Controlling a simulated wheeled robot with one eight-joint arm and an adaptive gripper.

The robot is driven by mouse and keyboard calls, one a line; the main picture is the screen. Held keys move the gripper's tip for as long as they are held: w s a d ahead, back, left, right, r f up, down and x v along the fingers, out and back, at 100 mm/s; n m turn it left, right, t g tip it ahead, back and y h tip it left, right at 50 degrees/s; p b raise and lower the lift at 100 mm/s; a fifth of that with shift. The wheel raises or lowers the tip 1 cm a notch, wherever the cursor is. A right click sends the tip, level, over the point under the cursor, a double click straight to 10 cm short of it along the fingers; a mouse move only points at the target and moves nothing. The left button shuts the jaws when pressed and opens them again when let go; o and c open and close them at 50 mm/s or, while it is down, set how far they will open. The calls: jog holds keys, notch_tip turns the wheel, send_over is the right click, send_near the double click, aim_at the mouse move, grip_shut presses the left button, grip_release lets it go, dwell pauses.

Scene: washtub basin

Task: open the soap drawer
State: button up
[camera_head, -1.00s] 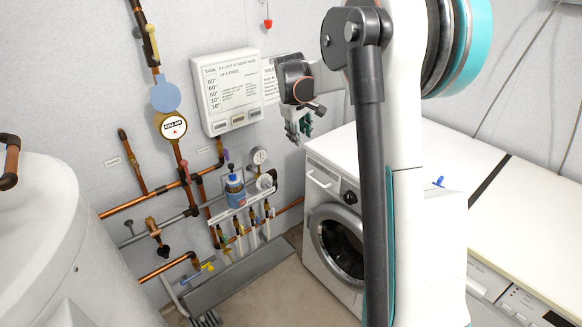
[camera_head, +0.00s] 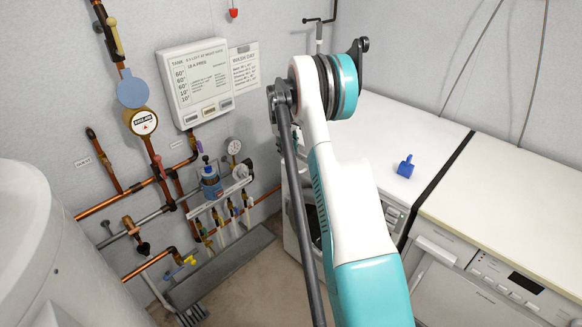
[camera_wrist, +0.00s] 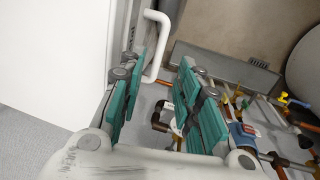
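The white washing machine stands behind my arm in the head view, where its soap drawer and my gripper are hidden. In the wrist view, the machine's white body (camera_wrist: 45,55) fills the left side. A white bracket-shaped handle (camera_wrist: 162,47), which looks like the soap drawer's handle, sticks out from its front. My gripper (camera_wrist: 166,66) is open, with teal pads on both fingers. The handle appears in the gap between the fingers, close along the left finger, which lies on the machine's side of it. I cannot tell whether they touch.
A white tank (camera_head: 30,240) stands at far left. A blue object (camera_head: 405,167) lies on the white top. A second appliance (camera_head: 490,275) stands at right.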

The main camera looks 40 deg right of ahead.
aim_at(291, 168)
jog(key=f, duration=0.2)
jog(key=d+f+b, duration=0.1)
jog(key=f, duration=0.2)
jog(key=f+b, duration=0.1)
jog(key=f, duration=0.2)
jog(key=shift+w+d+f, duration=0.1)
jog(key=shift+d+f, duration=0.15)
jog(key=shift+d, duration=0.05)
jog(key=shift+c, duration=0.5)
grip_shut()
